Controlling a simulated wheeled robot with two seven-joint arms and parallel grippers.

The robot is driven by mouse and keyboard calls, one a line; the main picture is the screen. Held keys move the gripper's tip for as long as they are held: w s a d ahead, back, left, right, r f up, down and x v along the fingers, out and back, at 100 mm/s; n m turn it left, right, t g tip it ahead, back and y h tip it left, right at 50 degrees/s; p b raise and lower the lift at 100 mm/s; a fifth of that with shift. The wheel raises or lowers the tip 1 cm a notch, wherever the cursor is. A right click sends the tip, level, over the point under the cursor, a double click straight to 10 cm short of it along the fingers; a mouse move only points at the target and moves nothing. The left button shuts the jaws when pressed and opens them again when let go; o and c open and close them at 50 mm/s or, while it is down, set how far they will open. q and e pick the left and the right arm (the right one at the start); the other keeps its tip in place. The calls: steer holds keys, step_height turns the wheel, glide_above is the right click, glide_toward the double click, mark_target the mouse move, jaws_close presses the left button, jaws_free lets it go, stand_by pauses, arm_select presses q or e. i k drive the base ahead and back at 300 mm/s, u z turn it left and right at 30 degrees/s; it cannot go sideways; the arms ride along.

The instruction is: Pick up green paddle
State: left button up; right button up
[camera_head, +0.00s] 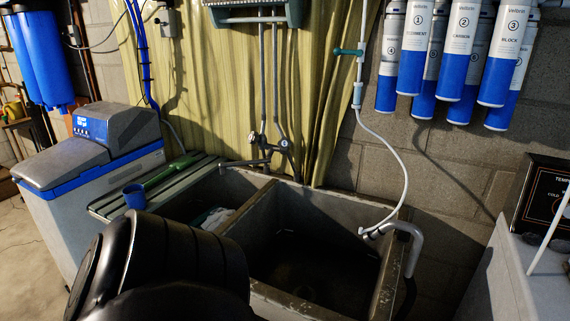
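A green paddle (170,172) lies on the slatted grey-green board (110,207) at the left side of the double sink. It is long and thin, slanting from near the blue cup up toward the wall. A large black rounded part of my own arm fills the lower left of the head view, in front of the sink's near left corner. Neither of my grippers shows.
A blue cup (134,196) stands on the board close to the paddle's near end. The concrete sink (262,200) has two basins, with a cloth (215,218) in the left one. A grey water softener (75,165) stands to the left. Filter cartridges (460,55) hang upper right.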

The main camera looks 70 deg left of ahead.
mark_target(180, 165)
steer(key=z, duration=1.35)
steer(key=k, duration=2.6)
steer(key=u, duration=1.75)
